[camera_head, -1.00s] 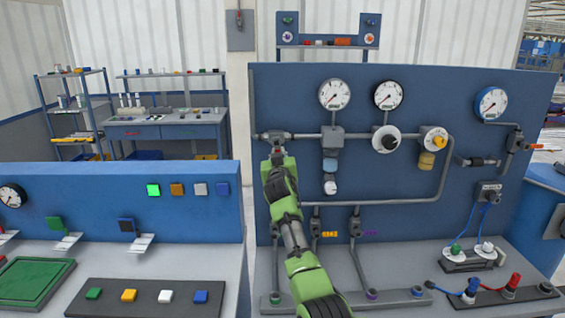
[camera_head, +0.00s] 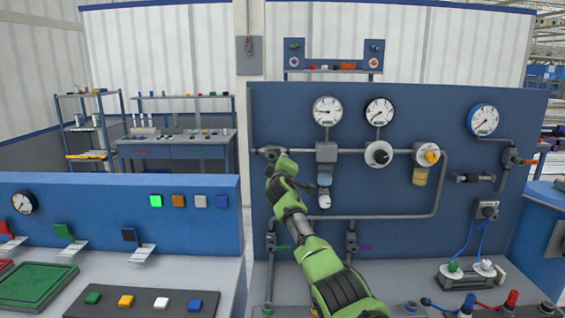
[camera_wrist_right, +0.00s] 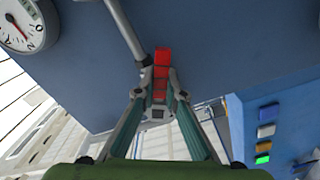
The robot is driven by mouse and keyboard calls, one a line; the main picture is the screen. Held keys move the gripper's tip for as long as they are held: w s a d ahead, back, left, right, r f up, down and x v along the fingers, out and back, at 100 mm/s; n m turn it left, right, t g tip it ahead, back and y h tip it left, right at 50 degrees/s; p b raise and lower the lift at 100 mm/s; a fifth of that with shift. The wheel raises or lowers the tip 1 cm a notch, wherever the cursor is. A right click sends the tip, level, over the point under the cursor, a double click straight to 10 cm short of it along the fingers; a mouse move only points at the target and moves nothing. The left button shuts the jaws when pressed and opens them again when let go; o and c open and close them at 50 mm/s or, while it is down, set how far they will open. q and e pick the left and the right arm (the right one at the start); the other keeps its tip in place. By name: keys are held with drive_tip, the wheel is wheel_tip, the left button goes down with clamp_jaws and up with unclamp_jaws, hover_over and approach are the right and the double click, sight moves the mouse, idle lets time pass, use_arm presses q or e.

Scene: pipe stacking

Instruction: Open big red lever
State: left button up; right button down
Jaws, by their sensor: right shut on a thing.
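The big red lever (camera_wrist_right: 161,75) shows in the right wrist view between the two fingers of my right gripper (camera_wrist_right: 159,92). The gripper is shut on it, and the lever's red end sticks out past the fingertips. In the head view my right gripper (camera_head: 271,155) is at the left end of the upper pipe on the blue panel (camera_head: 400,205). There my green wrist and the gripper hide the lever. My left gripper is in neither view.
Round gauges (camera_head: 327,111) and a yellow valve (camera_head: 427,155) are on the panel. A smaller orange-red handle (camera_head: 526,162) is at its right. Hoses and plugs (camera_head: 469,303) lie on the bench below. A button console (camera_head: 115,205) stands to the left.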

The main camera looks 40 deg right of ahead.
drive_tip(key=n+p, duration=0.1)
drive_tip(key=r+n+p, duration=0.1)
drive_tip(key=n, duration=0.1)
drive_tip(key=shift+s+d+r, duration=0.15)
drive_tip(key=shift+d, duration=0.05)
drive_tip(key=shift+r+n+p, duration=0.25)
drive_tip(key=shift+n+p, duration=0.55)
drive_tip(key=shift+n, duration=0.3)
drive_tip(key=c, duration=2.1)
unclamp_jaws()
